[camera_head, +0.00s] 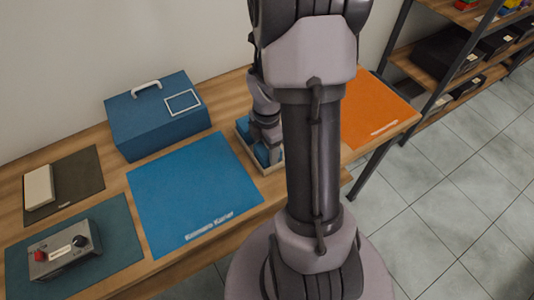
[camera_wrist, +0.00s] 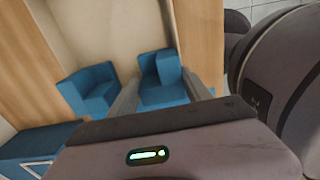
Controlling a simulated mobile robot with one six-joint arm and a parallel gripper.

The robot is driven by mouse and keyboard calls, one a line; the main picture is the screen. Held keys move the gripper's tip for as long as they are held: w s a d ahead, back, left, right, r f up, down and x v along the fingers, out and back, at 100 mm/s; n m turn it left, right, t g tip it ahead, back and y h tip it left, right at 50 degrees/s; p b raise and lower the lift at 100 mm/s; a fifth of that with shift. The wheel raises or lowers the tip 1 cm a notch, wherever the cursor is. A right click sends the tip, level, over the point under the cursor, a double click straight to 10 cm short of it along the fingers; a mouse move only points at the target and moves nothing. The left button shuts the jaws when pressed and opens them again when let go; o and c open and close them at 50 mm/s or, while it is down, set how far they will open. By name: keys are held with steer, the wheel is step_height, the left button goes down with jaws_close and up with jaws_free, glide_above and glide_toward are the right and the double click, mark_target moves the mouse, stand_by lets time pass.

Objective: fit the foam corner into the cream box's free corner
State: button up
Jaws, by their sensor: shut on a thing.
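The cream box (camera_head: 273,170) stands on the table, partly hidden behind my arm in the head view. Its pale inside (camera_wrist: 110,28) fills the upper middle of the wrist view. A blue foam corner (camera_wrist: 158,92) sits between the fingers of my gripper (camera_wrist: 160,76), which is shut on it. The held piece is at the box, but I cannot tell whether it touches the floor or walls. Another blue foam corner (camera_wrist: 88,88) is in the box to the left, apart from the held one. Blue foam also shows around my gripper (camera_head: 267,145) in the head view.
A blue toolbox (camera_head: 158,120) and a blue mat (camera_head: 190,190) lie left of the box. An orange mat (camera_head: 375,110) is to the right. A grey control box (camera_head: 65,250) and a cream block (camera_head: 38,187) are farther left.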

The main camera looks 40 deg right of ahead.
steer(key=shift+f, duration=0.15)
steer(key=shift+f, duration=0.2)
steer(key=o, duration=1.3)
steer(key=shift+r, duration=0.1)
